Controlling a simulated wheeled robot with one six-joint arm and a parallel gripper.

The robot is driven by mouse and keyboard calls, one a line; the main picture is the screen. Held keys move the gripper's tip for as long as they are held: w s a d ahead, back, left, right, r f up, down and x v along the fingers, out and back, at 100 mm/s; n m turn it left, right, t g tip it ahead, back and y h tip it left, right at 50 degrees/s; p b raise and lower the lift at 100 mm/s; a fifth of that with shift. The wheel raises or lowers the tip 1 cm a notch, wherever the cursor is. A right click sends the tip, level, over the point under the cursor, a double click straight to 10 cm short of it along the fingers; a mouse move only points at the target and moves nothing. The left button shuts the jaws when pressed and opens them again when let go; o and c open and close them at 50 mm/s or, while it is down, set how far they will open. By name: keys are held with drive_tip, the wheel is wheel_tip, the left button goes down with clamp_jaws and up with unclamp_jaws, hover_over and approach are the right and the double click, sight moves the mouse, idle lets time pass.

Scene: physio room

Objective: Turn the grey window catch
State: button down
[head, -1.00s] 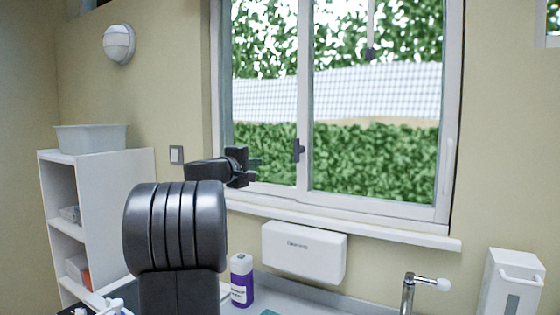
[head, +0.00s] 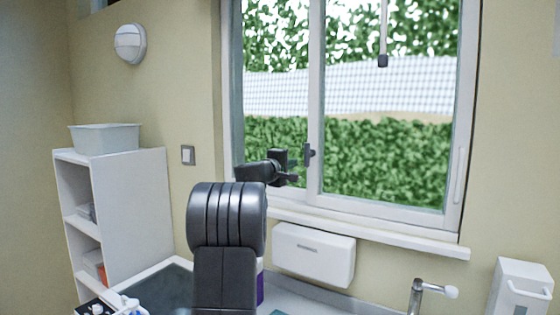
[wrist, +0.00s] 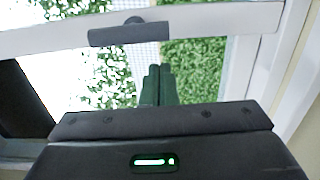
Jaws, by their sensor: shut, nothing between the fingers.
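The grey window catch (head: 308,154) is a small dark handle on the window's middle upright in the head view. In the wrist view the catch (wrist: 129,33) shows as a dark bar across the pale frame, with a round pivot at its upper edge. My gripper (head: 294,170) is just left of and slightly below the catch in the head view. In the wrist view my gripper's fingers (wrist: 158,84) are together and empty, pointing at the frame. Their tips are just below the bar in the picture and look apart from it.
The window sill (head: 370,232) runs under the window. Below it are a white wall dispenser (head: 313,254) and a tap (head: 420,293). A white shelf unit (head: 130,205) with a grey tub (head: 105,138) stands at the left. A dark cord end (head: 383,60) hangs before the glass.

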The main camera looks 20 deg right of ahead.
drive_tip(key=shift+s+d, duration=0.5)
drive_tip(key=shift+d, duration=0.1)
drive_tip(key=shift+r, duration=0.1)
